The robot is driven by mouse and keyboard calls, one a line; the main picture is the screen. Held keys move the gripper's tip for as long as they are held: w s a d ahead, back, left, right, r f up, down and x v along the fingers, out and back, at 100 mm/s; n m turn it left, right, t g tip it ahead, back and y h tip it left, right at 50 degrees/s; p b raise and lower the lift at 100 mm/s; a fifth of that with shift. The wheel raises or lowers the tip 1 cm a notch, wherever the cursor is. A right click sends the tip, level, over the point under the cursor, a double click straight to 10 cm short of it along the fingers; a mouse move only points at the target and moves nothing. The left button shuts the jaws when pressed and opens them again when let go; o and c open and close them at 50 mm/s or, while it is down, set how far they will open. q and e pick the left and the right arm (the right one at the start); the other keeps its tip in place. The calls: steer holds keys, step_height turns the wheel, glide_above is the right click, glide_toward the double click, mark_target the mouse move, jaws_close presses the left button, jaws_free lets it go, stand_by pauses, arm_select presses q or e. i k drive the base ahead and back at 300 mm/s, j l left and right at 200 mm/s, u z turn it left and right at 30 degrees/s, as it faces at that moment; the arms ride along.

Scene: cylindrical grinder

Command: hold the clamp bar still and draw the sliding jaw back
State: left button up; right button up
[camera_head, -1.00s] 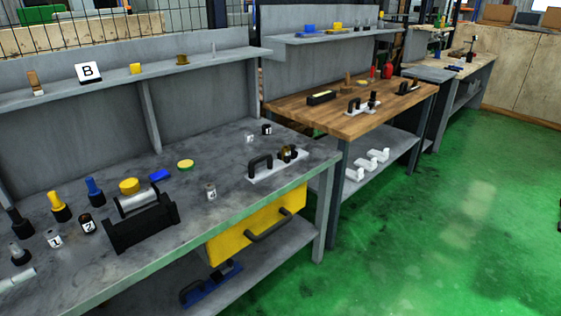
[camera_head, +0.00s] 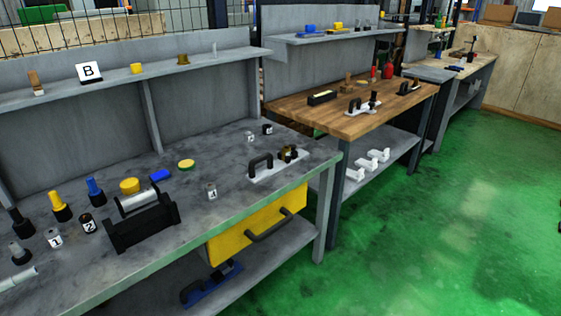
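A clamp-like fixture on a pale base plate (camera_head: 277,169) lies near the right front corner of the grey bench. It has a black arched handle (camera_head: 261,163) at its left and a small brown and dark block (camera_head: 288,153) at its right. A similar fixture with a black handle (camera_head: 354,104) sits on the wooden bench behind. Which parts are the clamp bar and the sliding jaw is too small to tell. Neither of my grippers shows in the head view.
The grey bench (camera_head: 225,143) also holds a black cradle (camera_head: 143,229) with a metal cylinder, small jars and coloured bottles at the left. A yellow drawer (camera_head: 256,222) hangs below its front edge. Green floor (camera_head: 430,240) is clear to the right.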

mark_target(295, 153)
steer(key=i+l+u, duration=0.15)
steer(key=u, duration=0.55)
steer(key=i+l+u, duration=0.15)
steer(key=l, duration=0.15)
steer(key=i+l+u, duration=0.15)
steer(key=l, duration=0.2)
steer(key=i+l+u, duration=0.15)
steer(key=l, duration=0.2)
steer(key=i+l+u, duration=0.15)
steer(key=l, duration=0.25)
steer(key=l+u, duration=0.15)
steer(key=l, duration=0.2)
steer(key=i+l, duration=0.1)
steer(key=l, duration=0.3)
steer(key=i+l, duration=0.1)
steer(key=l, duration=0.35)
steer(key=i+l, duration=0.15)
steer(key=l, duration=0.25)
steer(key=i+l, duration=0.1)
steer(key=l, duration=0.3)
